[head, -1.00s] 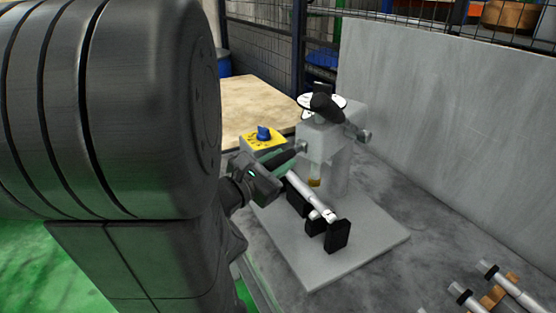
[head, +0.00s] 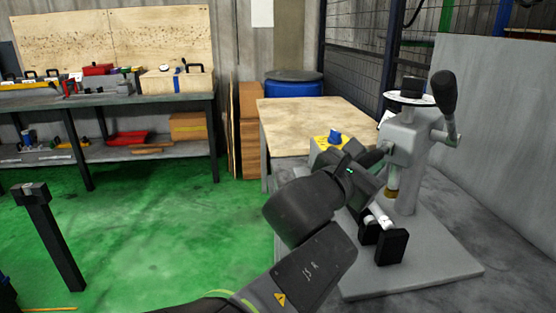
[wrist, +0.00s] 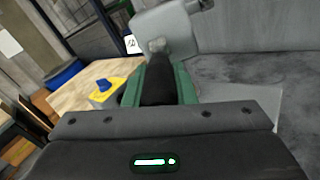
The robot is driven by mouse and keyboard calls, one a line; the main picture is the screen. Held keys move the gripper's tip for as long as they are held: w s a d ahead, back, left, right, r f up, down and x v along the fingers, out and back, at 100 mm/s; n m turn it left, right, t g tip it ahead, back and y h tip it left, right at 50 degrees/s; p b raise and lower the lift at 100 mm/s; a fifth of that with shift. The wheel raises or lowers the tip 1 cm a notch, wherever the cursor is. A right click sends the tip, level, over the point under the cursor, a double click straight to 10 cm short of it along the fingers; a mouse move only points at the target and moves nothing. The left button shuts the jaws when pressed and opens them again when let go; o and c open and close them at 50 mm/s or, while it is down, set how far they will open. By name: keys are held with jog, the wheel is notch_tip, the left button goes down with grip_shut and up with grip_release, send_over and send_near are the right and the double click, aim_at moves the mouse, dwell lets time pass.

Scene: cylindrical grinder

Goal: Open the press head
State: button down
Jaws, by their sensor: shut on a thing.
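The press head (head: 404,140) is a grey block on a column above a grey base plate (head: 440,262). A brass-coloured tip (head: 392,182) points down beneath it. My gripper (head: 362,160) is at the head's left side. In the wrist view its green fingers (wrist: 158,82) are shut on a black handle (wrist: 157,88) that joins the head (wrist: 168,24) by a round end. A second lever with a black grip (head: 444,92) stands upright at the head's right side. A silver shaft (head: 377,216) rests on black supports (head: 391,247) below, partly hidden by my gripper.
A yellow box with a blue knob (head: 334,136) sits close behind my gripper. A wooden table top (head: 310,116) and a blue barrel (head: 293,88) stand behind. A grey panel (head: 500,110) bounds the right. The green floor (head: 150,230) at left is mostly open.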

jog(key=shift+s+d+b, duration=0.25)
jog(key=shift+b, duration=0.2)
jog(key=c, duration=1.2)
grip_release()
